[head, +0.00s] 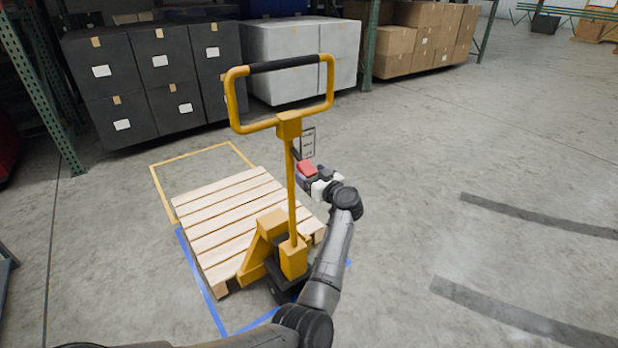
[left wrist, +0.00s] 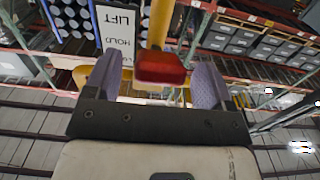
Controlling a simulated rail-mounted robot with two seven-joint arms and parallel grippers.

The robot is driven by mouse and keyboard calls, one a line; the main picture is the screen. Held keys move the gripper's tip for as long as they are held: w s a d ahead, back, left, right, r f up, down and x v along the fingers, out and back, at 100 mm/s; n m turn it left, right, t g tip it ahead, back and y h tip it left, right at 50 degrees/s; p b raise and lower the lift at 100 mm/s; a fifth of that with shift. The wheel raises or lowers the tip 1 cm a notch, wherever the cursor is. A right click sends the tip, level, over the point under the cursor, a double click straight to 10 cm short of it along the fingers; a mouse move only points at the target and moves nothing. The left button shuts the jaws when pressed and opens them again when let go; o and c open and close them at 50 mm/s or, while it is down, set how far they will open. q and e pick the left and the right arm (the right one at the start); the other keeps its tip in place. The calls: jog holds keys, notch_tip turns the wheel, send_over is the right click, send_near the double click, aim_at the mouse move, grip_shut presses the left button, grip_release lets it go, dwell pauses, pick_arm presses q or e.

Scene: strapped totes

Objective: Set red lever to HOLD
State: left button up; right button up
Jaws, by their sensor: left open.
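The red lever (head: 308,168) sits on the mast of the yellow pallet jack (head: 291,190), below the loop handle. In the left wrist view its red block (left wrist: 160,67) lies between my fingers, with a gap on each side. A white label (left wrist: 118,38) beside it reads LIFT and HOLD, plus a third word that is cut off. The red block is near the third-word end of the label; I cannot tell its exact setting. My left gripper (left wrist: 154,80) is open around the lever; it also shows in the head view (head: 311,181). My right gripper is out of view.
Black totes (head: 160,60), grey-white totes (head: 300,55) and cardboard boxes (head: 415,40) stand on racks behind. The concrete floor to the right is clear, with dark stripes.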

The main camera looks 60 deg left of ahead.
pick_arm(q)
jog(key=shift+a, duration=0.75)
jog(key=shift+c, duration=0.2)
